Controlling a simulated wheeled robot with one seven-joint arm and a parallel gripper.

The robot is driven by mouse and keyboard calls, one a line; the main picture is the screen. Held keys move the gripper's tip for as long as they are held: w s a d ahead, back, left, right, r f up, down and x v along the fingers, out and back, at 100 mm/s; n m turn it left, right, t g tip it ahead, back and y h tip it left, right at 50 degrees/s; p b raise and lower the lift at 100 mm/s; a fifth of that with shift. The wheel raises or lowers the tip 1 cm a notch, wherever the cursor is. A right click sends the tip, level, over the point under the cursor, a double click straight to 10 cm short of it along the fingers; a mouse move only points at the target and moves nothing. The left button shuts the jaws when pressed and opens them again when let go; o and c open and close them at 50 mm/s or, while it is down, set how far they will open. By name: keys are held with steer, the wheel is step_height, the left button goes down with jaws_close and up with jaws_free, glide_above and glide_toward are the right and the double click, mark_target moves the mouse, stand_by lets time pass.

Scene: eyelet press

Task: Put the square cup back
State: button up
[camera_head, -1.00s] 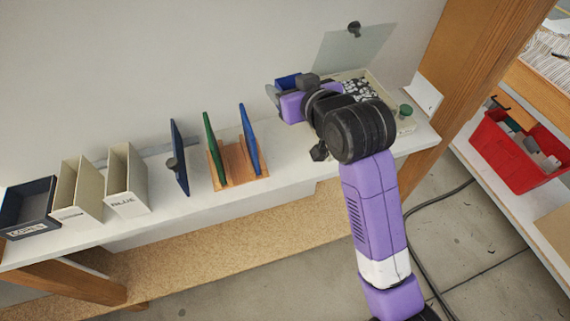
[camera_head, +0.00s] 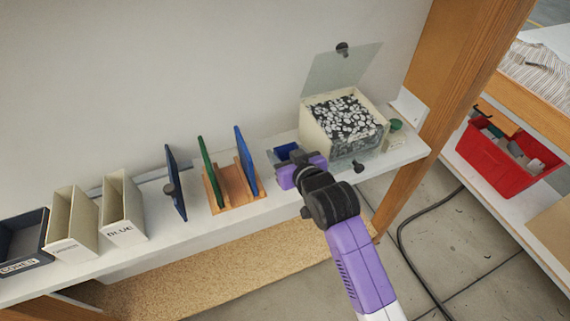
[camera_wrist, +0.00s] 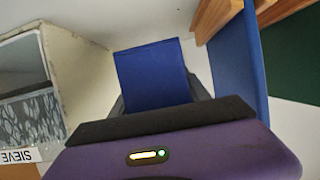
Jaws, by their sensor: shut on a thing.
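A blue square cup (camera_head: 287,151) is between the fingers of my gripper (camera_head: 284,156) at the shelf, between the wooden rack and the cream box. My gripper is shut on the cup. In the wrist view the cup (camera_wrist: 152,72) shows as a plain blue square face, with a dark finger at each side of my gripper (camera_wrist: 158,98). The cup's lower part is hidden, so I cannot tell whether it touches the shelf.
A cream box (camera_head: 313,128) labelled SIEVE, holding black-and-white pieces, stands right of the cup under a raised clear lid (camera_head: 340,73). Left is a wooden rack (camera_head: 232,197) with blue (camera_head: 246,162) and green (camera_head: 210,172) panels. A green-topped item (camera_head: 395,125) stands far right.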

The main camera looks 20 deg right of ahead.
steer(key=shift+f, duration=2.55)
steer(key=shift+f, duration=0.1)
steer(key=o, duration=1.4)
